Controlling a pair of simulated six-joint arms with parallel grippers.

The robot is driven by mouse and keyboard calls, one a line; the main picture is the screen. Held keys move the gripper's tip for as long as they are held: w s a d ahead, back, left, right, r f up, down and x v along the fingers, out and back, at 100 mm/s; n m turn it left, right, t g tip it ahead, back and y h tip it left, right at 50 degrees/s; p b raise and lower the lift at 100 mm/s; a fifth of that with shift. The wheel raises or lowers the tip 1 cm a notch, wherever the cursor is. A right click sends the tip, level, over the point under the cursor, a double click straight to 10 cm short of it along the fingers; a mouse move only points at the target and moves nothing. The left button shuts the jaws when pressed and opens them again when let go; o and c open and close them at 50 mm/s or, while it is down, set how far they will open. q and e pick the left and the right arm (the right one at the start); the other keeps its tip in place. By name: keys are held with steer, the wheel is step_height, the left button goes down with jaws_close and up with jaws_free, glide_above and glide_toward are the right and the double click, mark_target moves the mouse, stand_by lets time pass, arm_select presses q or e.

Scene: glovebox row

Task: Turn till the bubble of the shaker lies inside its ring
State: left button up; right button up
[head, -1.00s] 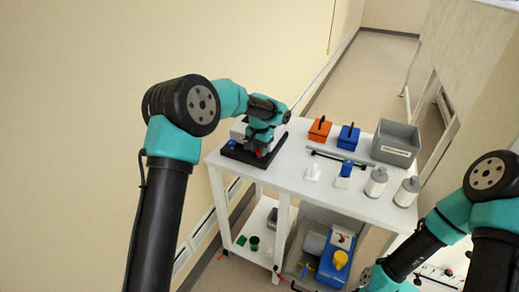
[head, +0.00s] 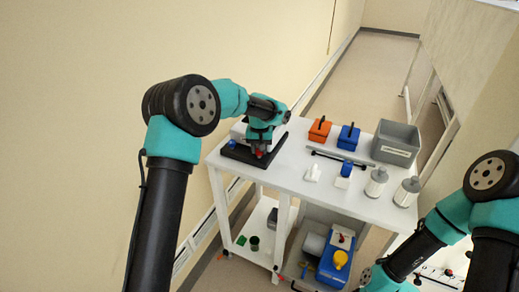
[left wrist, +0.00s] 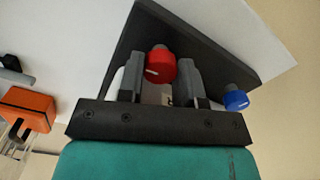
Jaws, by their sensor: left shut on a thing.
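The shaker, a white body on a black base plate (head: 236,154), stands at the left end of the white table. My left gripper (head: 262,149) is over its near side and hides much of it. In the left wrist view the shaker's red knob (left wrist: 161,65) sits between the two grey fingers, and my left gripper (left wrist: 160,82) is shut on it. A blue knob (left wrist: 236,100) is to the right of the fingers. The bubble and its ring cannot be made out in either view. My right arm's end is at the bottom right; its fingers are unclear.
An orange box (head: 319,130), a blue box (head: 348,136) and a grey bin (head: 397,143) stand along the table's back. Two white bottles (head: 376,182) are at the right. A dark bar (head: 328,155) lies mid-table. A blue pump (head: 335,262) is below.

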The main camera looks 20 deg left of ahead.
arm_select(q)
steer(key=o, duration=0.9)
steer(key=shift+o, duration=0.2)
steer(key=shift+m, duration=0.4)
steer(key=m, duration=0.5)
steer(key=shift+r+m, duration=0.1)
steer(key=shift+m, duration=0.3)
step_height(320, 180, up, 17)
steer(key=n, duration=0.6)
steer(key=shift+r, duration=0.15)
